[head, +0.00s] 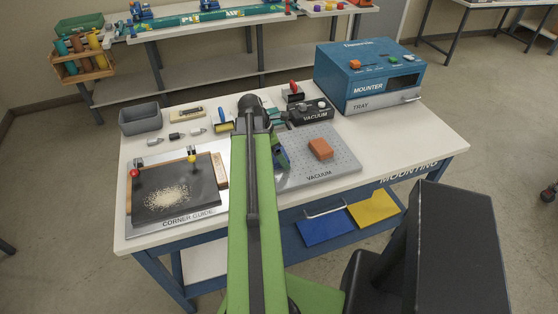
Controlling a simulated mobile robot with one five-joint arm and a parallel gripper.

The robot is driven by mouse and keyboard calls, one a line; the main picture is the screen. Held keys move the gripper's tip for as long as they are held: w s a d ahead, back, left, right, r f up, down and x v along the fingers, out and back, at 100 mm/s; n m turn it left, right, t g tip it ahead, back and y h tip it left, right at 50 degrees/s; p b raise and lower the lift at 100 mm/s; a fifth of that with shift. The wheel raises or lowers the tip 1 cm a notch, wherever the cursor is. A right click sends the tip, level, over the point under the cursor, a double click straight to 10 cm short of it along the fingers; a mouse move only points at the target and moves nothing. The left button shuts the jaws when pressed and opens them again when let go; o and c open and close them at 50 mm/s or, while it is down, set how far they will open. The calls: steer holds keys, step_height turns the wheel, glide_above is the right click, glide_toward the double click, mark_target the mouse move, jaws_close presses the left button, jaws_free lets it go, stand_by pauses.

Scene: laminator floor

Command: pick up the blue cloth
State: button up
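Nothing is touching the blue cloth. My green arm rises through the middle of the head view, to the left of the cloth, and reaches over the table top. The far end of the arm is largely hidden behind its own green link. I cannot make out my gripper's fingers clearly, or whether they hold anything.
The table (420,158) carries a corner guide board (183,218), a grey bin (140,118), a vacuum plate (335,170) with an orange block (320,149), and a blue mounter (368,75). A black box-shaped body fills the lower right.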

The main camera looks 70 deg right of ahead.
steer(key=shift+r, duration=0.1)
steer(key=c, duration=1.2)
steer(key=shift+r, duration=0.1)
step_height(320, 180, up, 10)
steer(key=p, duration=1)
